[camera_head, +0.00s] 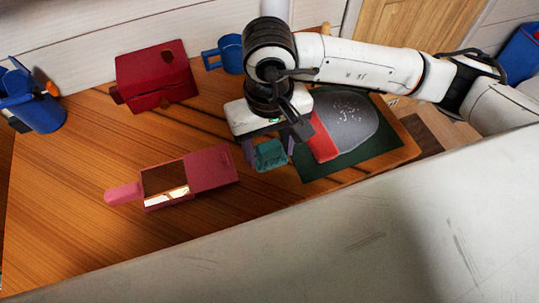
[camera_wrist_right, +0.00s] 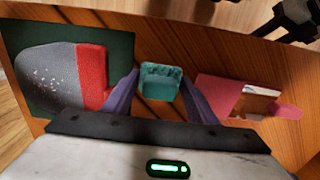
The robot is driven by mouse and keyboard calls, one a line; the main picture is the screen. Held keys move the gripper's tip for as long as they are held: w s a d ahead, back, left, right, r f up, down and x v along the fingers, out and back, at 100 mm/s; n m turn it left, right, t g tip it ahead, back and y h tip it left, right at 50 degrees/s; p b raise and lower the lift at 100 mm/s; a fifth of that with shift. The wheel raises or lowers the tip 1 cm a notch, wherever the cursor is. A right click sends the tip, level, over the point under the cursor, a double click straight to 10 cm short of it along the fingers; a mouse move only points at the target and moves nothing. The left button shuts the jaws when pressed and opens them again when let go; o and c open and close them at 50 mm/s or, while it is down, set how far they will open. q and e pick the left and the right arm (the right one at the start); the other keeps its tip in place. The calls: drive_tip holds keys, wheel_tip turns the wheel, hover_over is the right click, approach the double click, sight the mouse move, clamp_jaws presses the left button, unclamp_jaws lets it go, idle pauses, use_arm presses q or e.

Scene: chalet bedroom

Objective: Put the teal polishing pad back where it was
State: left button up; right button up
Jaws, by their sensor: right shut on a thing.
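The teal polishing pad (camera_head: 270,155) is a small block between the two fingers of my right gripper (camera_head: 268,151). The right gripper is shut on it. In the right wrist view the pad (camera_wrist_right: 160,82) sits between the purple-grey fingertips (camera_wrist_right: 160,92), over bare wood, apart from the mat and the pink case. I cannot tell how high it is above the table. My left gripper does not show in the head view; a dark jointed shape (camera_wrist_right: 291,18) at the wrist view's top right may be part of it.
A dark green mat (camera_head: 352,164) carries a grey and red rounded object (camera_head: 347,122), just right of the gripper. A pink case (camera_head: 210,167) with an open recess lies left. A red box (camera_head: 155,75), blue mug (camera_head: 230,53) and blue container (camera_head: 38,112) stand behind. The table's (camera_head: 85,215) left is clear.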

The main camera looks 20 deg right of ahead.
sight(269, 160)
wheel_tip(269, 160, down, 4)
drive_tip(key=shift+f, duration=0.1)
idle(0.4)
drive_tip(key=shift+f, duration=0.15)
drive_tip(key=o, duration=1)
